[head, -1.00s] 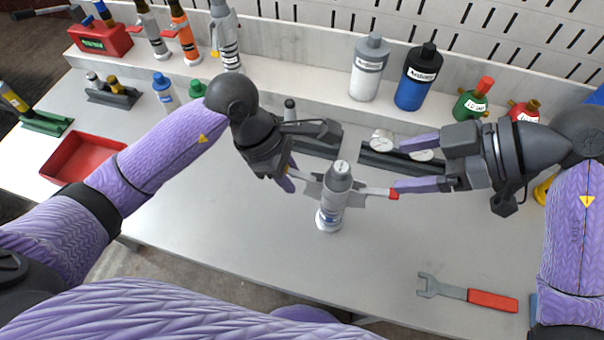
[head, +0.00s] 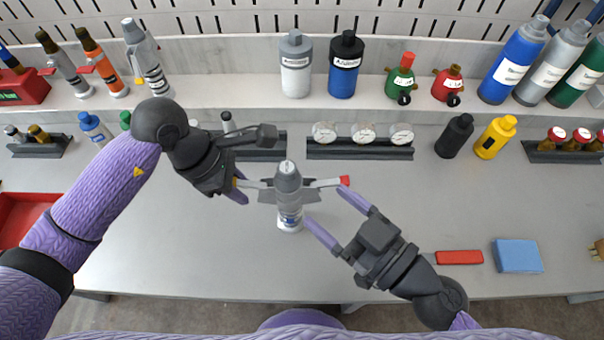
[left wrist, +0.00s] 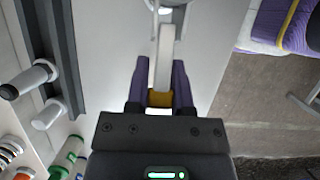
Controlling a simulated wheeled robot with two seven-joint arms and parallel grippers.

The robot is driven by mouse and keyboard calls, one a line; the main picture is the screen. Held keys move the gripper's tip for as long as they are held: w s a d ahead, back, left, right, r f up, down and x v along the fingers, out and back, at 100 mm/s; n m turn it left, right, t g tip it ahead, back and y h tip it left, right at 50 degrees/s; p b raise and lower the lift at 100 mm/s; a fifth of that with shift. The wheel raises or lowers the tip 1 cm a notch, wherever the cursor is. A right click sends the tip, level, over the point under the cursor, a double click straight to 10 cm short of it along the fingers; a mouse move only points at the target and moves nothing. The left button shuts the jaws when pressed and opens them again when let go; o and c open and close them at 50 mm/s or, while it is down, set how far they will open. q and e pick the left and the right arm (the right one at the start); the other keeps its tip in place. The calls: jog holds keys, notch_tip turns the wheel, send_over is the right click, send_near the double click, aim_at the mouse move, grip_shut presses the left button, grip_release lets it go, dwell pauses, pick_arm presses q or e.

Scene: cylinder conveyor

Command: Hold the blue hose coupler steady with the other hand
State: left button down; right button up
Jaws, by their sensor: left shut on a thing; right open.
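A grey hose coupler (head: 288,182) stands upright on the bench, with a white lower part marked in blue. It has a lever arm on each side. The left arm has a yellow band, and the right arm ends in a red tip (head: 345,181). My left gripper (head: 239,188) is shut on the yellow-banded lever; the left wrist view shows this lever (left wrist: 160,98) between the fingers. My right gripper (head: 328,207) is open and empty, to the lower right of the coupler, with one finger close to the red tip. Whether that finger touches the tip cannot be told.
Gauges (head: 363,133) sit in a dark rack behind the coupler. Black (head: 454,136) and yellow (head: 495,137) bottles stand right. A red-handled wrench (head: 459,257) lies partly behind my right arm, near a blue block (head: 517,256).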

aim_at(279, 165)
jog(key=x, duration=1.1)
jog(key=shift+c, duration=0.3)
grip_shut()
dwell(1.1)
